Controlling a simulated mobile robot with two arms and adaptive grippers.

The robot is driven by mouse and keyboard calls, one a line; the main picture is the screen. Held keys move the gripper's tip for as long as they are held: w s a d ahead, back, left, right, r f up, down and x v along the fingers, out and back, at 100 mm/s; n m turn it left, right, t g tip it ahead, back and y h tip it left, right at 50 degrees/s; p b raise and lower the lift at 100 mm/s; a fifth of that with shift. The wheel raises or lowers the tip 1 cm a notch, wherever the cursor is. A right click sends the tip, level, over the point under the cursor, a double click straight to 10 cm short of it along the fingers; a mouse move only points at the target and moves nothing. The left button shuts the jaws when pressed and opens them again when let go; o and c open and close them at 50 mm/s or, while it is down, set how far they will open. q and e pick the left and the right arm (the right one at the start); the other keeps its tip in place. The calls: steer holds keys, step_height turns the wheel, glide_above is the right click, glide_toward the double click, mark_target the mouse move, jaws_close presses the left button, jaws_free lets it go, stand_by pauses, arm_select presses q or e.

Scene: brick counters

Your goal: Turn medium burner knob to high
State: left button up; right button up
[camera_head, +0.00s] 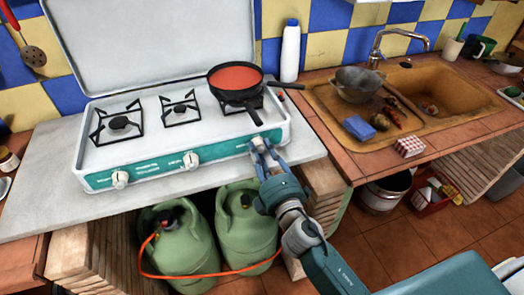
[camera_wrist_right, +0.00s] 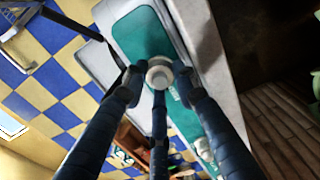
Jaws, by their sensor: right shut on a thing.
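The white camping stove (camera_head: 140,152) has a teal front panel with white knobs. The left knob (camera_head: 120,179) and middle knob (camera_head: 191,160) show clear of my gripper. My right gripper (camera_head: 258,145) is at the right end of the panel, its fingers closed around the right knob, which they mostly hide in the head view. In the right wrist view this right knob (camera_wrist_right: 158,73) shows round and pale between the fingertips. I cannot read its setting. My left gripper is not in view.
A black pan (camera_head: 236,78) with red contents sits on the right burner. A white bottle (camera_head: 290,52) stands behind the stove's right side. Two green gas cylinders (camera_head: 247,228) stand below, with an orange hose (camera_head: 215,274). A sink (camera_head: 440,88) is at the right.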

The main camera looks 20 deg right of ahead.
steer(key=shift+a+r, duration=0.1)
steer(key=shift+a, duration=0.15)
steer(key=o, duration=1.1)
steer(key=shift+a, duration=0.1)
steer(key=shift+o, duration=0.2)
steer(key=shift+s+f, duration=0.3)
steer(key=shift+s, duration=0.3)
steer(key=s, duration=0.6)
steer(key=shift+s+d+r, duration=0.2)
steer(key=shift+s+r, duration=0.1)
steer(key=shift+s, duration=0.1)
